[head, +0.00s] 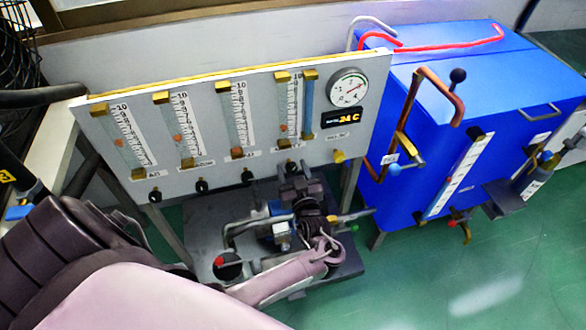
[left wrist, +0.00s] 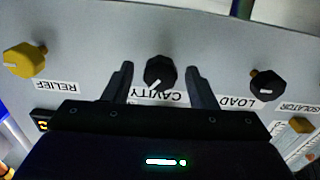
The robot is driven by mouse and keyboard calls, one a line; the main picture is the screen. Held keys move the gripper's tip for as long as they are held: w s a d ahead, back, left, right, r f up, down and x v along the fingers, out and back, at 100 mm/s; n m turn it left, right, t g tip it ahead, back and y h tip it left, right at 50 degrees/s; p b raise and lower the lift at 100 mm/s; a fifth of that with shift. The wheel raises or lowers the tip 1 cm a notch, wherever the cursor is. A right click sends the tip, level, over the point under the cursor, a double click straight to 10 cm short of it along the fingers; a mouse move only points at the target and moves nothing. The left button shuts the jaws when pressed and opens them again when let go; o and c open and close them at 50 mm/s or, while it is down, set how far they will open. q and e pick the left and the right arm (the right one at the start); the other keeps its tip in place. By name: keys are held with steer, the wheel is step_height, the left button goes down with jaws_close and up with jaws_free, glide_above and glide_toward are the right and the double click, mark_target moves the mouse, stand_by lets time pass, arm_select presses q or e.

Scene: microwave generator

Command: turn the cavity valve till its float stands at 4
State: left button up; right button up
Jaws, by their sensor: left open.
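The cavity valve is a black knob with a white pointer line (left wrist: 160,73), labelled CAVITY in the left wrist view. My left gripper (left wrist: 158,82) is open, with one finger on each side of this knob. In the head view the left gripper (head: 294,172) is at the panel's lower edge, below the fourth flow tube, and mostly hides the knob. The orange float (head: 284,128) of that tube stands low on its scale, well below the 10 mark. My right gripper is not in view.
The white panel (head: 220,78) has other flow tubes, black knobs such as the load knob (left wrist: 266,84), and the yellow relief knob (left wrist: 25,60). A round gauge (head: 348,88) and 24 C display (head: 342,118) are at upper right. A blue cabinet (head: 480,80) stands right.

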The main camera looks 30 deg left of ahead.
arm_select(q)
steer(key=shift+w+a, duration=0.25)
steer(key=shift+a, duration=0.05)
steer(key=c, duration=1)
steer(key=shift+f, duration=0.1)
steer(key=n+b, duration=0.2)
steer(key=n, duration=0.1)
steer(key=shift+s+n+b, duration=0.1)
steer(key=shift+n+b, duration=0.2)
steer(key=shift+n, duration=0.4)
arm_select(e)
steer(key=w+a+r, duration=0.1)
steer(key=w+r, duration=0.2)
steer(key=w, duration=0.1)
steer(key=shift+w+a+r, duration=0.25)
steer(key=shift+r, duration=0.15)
arm_select(q)
steer(key=o, duration=1)
